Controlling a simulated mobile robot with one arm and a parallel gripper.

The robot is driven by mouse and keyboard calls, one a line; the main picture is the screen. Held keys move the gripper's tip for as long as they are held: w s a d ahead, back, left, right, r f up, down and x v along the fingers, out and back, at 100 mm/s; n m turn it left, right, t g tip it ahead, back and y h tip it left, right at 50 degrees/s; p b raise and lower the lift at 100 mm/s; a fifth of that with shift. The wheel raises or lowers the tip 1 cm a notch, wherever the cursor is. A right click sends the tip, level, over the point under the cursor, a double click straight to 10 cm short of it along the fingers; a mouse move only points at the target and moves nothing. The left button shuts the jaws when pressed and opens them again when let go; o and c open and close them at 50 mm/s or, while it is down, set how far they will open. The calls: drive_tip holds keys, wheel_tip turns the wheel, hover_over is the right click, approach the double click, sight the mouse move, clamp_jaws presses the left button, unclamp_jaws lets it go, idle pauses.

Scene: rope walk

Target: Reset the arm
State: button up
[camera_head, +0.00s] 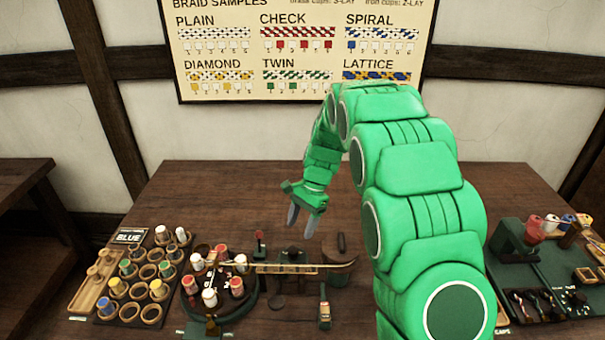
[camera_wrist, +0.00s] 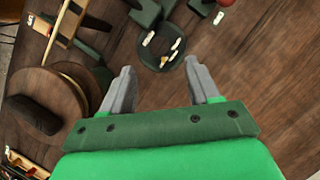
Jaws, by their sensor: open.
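My green arm reaches over the wooden table from the right in the head view and bends down to my gripper (camera_head: 305,218). The gripper hangs above the middle of the table, its two grey fingers pointing down. In the wrist view my gripper (camera_wrist: 160,88) shows its fingers well apart with nothing between them. Beyond the fingertips lies a dark round dish (camera_wrist: 162,48) holding several small pale pieces.
A dark rack (camera_head: 130,308) with several cups and bobbins stands at the left, beside a round stand with more bobbins. A green board (camera_head: 515,272) with tools and spools lies at the right. A braid samples chart (camera_head: 300,92) hangs behind. The table's back part is clear.

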drive_tip(key=shift+r, duration=0.1)
drive_tip(key=s+d+r+n+h, duration=0.1)
drive_tip(key=s+d+r+n, duration=0.1)
drive_tip(key=s+d+r, duration=0.45)
drive_tip(key=s+d+r+n, duration=0.2)
drive_tip(key=s+d+r, duration=0.1)
drive_tip(key=s+r, duration=0.55)
drive_tip(key=s+d+n+h, duration=0.1)
drive_tip(key=s+d+n, duration=0.1)
drive_tip(key=s, duration=1.1)
drive_tip(key=s+d+r+n+t+h, duration=0.1)
drive_tip(key=s+d+n, duration=0.2)
drive_tip(key=s, duration=1)
drive_tip(key=shift+d, duration=0.7)
drive_tip(key=shift+o, duration=0.4)
drive_tip(key=shift+r, duration=0.1)
